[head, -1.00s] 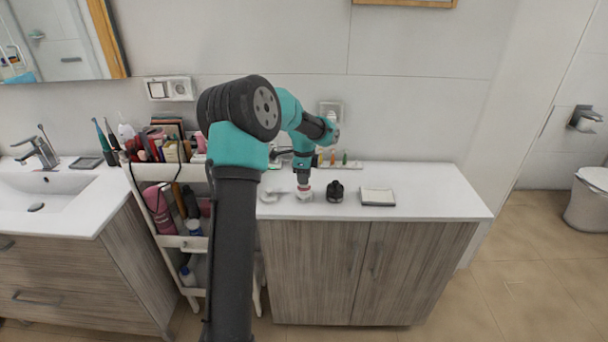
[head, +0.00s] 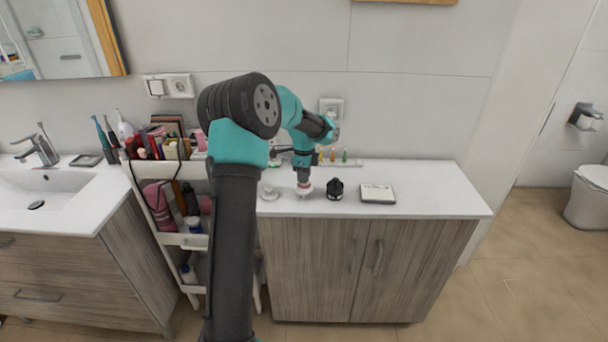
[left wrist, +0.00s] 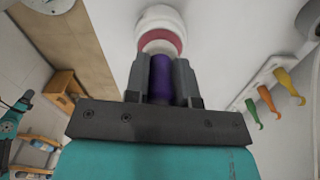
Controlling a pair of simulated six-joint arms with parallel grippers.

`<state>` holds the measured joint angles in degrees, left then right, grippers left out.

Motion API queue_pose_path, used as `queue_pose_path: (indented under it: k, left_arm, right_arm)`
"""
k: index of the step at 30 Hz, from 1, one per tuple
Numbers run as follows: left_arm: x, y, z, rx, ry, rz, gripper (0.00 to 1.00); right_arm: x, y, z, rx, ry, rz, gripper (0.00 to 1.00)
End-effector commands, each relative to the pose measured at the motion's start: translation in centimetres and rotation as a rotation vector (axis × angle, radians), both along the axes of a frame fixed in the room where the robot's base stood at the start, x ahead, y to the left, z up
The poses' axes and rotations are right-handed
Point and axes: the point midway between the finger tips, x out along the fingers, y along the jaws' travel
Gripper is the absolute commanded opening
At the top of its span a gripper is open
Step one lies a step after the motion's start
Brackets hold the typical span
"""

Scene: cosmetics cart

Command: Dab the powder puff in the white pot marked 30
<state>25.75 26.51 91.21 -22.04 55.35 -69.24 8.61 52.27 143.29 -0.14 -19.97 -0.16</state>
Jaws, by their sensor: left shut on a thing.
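My left gripper (head: 304,178) points down over the white counter. In the left wrist view its fingers (left wrist: 162,82) are shut on the purple handle (left wrist: 161,78) of the powder puff. A pink band (left wrist: 160,40) shows past the handle. A wider white round part (left wrist: 160,18) lies beyond it; I cannot tell whether it is the puff's pad or a pot under it. In the head view the pink and white end (head: 304,189) is at or just above the counter. A small white round piece (head: 269,192) stands to its left. No marking 30 is readable. My right gripper is not in view.
A black jar (head: 336,190) stands close to the right of the puff, with a pale flat box (head: 377,194) farther right. A loaded white cart (head: 184,240) is at left. The counter's right end (head: 440,190) is clear.

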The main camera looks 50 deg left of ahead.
Motion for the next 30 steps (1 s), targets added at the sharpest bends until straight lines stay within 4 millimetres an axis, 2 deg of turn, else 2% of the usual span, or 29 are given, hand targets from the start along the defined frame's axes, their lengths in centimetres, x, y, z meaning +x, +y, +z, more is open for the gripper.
queue_pose_path:
  k: [30]
  left_arm:
    - [0.01, 0.01, -0.66, 0.0, 0.0, 0.0, 0.0]
  right_arm:
    - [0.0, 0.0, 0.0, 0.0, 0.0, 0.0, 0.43]
